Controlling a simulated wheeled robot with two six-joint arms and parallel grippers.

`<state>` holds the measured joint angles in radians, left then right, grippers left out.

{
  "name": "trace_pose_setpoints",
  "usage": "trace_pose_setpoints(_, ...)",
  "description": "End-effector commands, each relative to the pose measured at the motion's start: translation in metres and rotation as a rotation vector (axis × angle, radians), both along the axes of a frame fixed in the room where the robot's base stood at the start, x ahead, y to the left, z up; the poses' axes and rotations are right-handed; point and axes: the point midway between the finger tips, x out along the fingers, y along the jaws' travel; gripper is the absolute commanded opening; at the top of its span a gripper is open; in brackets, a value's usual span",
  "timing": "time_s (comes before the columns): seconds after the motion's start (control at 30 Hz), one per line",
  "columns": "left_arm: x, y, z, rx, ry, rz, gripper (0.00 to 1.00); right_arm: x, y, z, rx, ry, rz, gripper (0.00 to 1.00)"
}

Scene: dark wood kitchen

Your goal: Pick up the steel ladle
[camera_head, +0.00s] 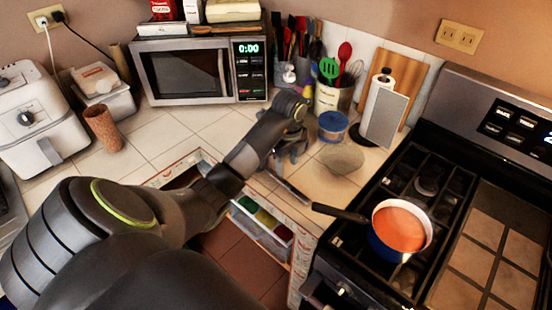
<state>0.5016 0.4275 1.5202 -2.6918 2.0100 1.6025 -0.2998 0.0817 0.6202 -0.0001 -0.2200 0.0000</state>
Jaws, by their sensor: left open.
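My left arm reaches in from the lower left, and its gripper (291,152) points down over the counter's front edge, left of the round grey-beige mat. The gripper is open; I see nothing between its fingers, though the arm partly hides them. A thin grey metallic strip (290,188) lies just below the gripper along the counter edge. I cannot tell whether it is the steel ladle's handle or part of the drawer. No ladle bowl is clearly visible. My right gripper is out of view.
A pan of orange soup (400,228) sits on the stove at right, its handle towards the counter. A utensil crock (332,97), blue-lidded tub (333,126) and paper-towel holder (384,115) stand behind the round mat (340,158). An open drawer (262,232) holds coloured things.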

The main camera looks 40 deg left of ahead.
Motion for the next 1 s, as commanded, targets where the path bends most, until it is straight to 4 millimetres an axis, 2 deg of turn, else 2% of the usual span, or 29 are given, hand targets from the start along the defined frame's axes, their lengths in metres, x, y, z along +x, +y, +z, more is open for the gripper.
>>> trace_pose_setpoints(0.03, 0.000, 0.000, -0.012, 0.000, 0.000, 0.000, 0.45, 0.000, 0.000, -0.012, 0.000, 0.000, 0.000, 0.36)
trace_pose_setpoints(0.1, 0.000, 0.000, -0.020, 0.000, 0.000, 0.000, 0.45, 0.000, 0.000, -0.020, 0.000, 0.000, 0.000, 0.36)
trace_pose_setpoints(0.4, 0.000, 0.001, -0.035, 0.000, 0.000, 0.000, 0.45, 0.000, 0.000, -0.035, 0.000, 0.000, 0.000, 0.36)
trace_pose_setpoints(0.57, -0.002, 0.002, -0.051, 0.000, 0.000, 0.000, 0.45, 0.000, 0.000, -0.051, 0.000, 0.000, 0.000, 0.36)
trace_pose_setpoints(0.6, -0.003, 0.002, -0.052, -0.002, 0.006, 0.001, 0.45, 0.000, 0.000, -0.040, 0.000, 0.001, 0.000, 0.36)
trace_pose_setpoints(0.67, -0.004, 0.003, -0.061, -0.002, 0.006, 0.002, 0.45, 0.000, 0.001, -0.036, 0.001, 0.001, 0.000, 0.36)
trace_pose_setpoints(0.8, -0.003, 0.003, -0.077, -0.001, 0.003, 0.001, 0.45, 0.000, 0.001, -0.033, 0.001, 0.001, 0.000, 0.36)
trace_pose_setpoints(1.0, -0.002, 0.003, -0.081, 0.000, -0.001, 0.000, 0.45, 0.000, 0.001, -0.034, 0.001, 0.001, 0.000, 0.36)
